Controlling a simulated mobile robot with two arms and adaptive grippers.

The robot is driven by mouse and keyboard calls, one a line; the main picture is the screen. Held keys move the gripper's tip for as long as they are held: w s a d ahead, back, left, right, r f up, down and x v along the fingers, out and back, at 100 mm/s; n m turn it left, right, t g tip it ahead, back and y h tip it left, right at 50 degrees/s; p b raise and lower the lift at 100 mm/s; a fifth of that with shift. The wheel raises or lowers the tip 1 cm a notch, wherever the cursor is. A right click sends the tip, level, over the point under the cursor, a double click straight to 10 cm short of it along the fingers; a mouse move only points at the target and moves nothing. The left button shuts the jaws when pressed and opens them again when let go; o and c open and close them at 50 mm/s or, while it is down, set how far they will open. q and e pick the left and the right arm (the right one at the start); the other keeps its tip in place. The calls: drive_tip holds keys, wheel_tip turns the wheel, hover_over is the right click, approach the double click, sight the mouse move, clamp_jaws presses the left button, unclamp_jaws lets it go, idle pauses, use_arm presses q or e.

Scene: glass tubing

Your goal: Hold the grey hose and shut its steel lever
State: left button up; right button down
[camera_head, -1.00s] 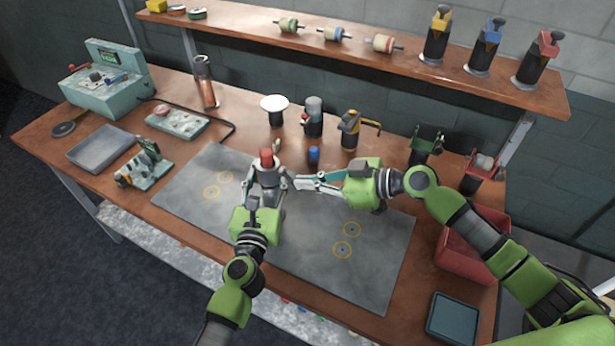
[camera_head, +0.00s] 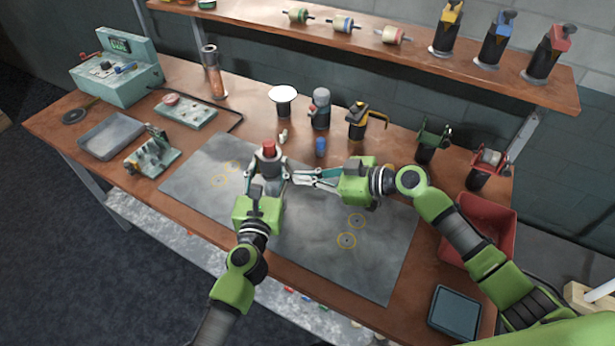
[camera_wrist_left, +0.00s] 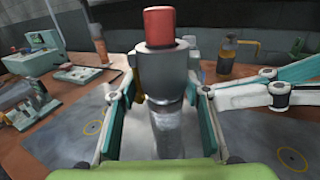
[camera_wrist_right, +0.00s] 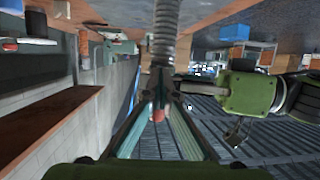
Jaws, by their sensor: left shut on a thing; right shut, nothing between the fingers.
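A grey upright piece with a red cap (camera_head: 268,148) stands over the mat. It also shows in the left wrist view, with a grey collar (camera_wrist_left: 160,66) under the cap. My left gripper (camera_head: 263,186) is shut on its grey body, one finger on each side. In the right wrist view, a ribbed grey hose (camera_wrist_right: 163,35) runs vertically beyond my fingertips. My right gripper (camera_head: 294,179) is shut and empty, its tips beside the collar on the right. These tips also show in the right wrist view (camera_wrist_right: 160,106). I cannot clearly pick out the steel lever; fingers may hide it.
A grey mat (camera_head: 370,262) covers the middle of the wooden table. A red bin (camera_head: 485,210) is at the right, a grey tray (camera_head: 110,136) at the left.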

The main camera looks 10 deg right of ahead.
drive_tip(key=shift+s+a+f, duration=0.1)
drive_tip(key=shift+s+f, duration=0.15)
drive_tip(key=shift+f, duration=0.6)
drive_tip(key=shift+w+a+r, duration=0.15)
drive_tip(key=shift+r, duration=0.6)
drive_tip(key=shift+r, duration=0.1)
drive_tip(key=v, duration=0.8)
drive_tip(key=shift+w+d+r, duration=0.2)
drive_tip(key=shift+d, duration=0.05)
